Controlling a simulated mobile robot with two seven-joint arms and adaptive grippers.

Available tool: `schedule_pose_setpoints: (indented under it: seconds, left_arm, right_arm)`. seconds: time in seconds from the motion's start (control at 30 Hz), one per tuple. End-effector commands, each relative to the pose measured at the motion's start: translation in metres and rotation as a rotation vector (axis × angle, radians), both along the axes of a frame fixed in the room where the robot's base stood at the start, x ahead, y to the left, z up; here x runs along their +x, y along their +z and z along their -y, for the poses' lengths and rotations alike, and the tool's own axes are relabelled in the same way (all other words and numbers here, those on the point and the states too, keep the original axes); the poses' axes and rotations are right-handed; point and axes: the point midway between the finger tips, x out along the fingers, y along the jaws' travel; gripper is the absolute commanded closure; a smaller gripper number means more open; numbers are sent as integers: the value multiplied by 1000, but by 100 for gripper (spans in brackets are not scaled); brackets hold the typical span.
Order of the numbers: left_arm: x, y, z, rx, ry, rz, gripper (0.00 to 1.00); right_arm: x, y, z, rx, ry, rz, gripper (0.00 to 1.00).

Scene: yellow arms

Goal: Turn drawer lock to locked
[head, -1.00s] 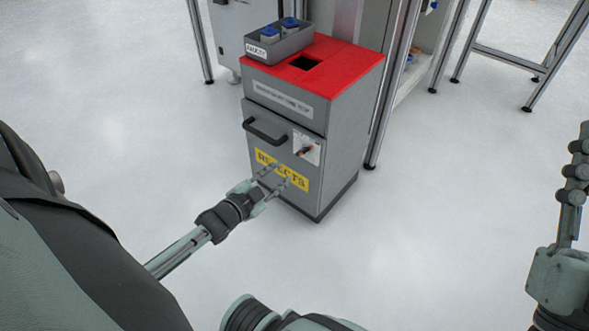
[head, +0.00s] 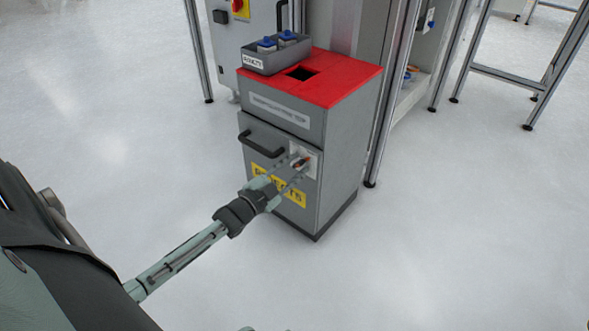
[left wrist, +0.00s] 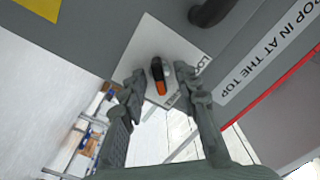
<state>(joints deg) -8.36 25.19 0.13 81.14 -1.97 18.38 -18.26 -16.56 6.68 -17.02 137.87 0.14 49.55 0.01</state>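The drawer lock is a dark knob with an orange tip (head: 301,162) on a pale plate on the cabinet's grey drawer front (head: 258,158). In the left wrist view, the knob (left wrist: 158,78) points its orange tip down the picture; lettering on the plate is partly hidden by a finger. My left gripper (head: 287,169) is in front of the plate. Its fingers are spread, one on each side of the knob, with visible gaps in the left wrist view (left wrist: 159,76). I cannot tell how deep the fingertips reach. My right gripper is out of view.
A black drawer handle (head: 262,138) sticks out left of the lock and shows close by in the left wrist view (left wrist: 212,10). The red cabinet top (head: 335,75) carries a grey bin (head: 275,58). Metal frame posts (head: 388,110) stand behind. The floor in front is clear.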

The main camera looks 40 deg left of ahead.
Motion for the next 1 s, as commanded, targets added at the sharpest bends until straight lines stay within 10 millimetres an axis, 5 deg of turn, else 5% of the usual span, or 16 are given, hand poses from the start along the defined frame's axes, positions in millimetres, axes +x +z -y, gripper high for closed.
schedule_pose_setpoints:
  seconds: [0.2,0.47,1.0]
  left_arm:
    - [0,0,0,-1,0,-1,70]
    - [0,0,0,-1,0,-1,100]
    - [0,2,0,-85,0,-8,100]
  right_arm:
    - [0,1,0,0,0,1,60]
    - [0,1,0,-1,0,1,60]
    - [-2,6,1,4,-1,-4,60]
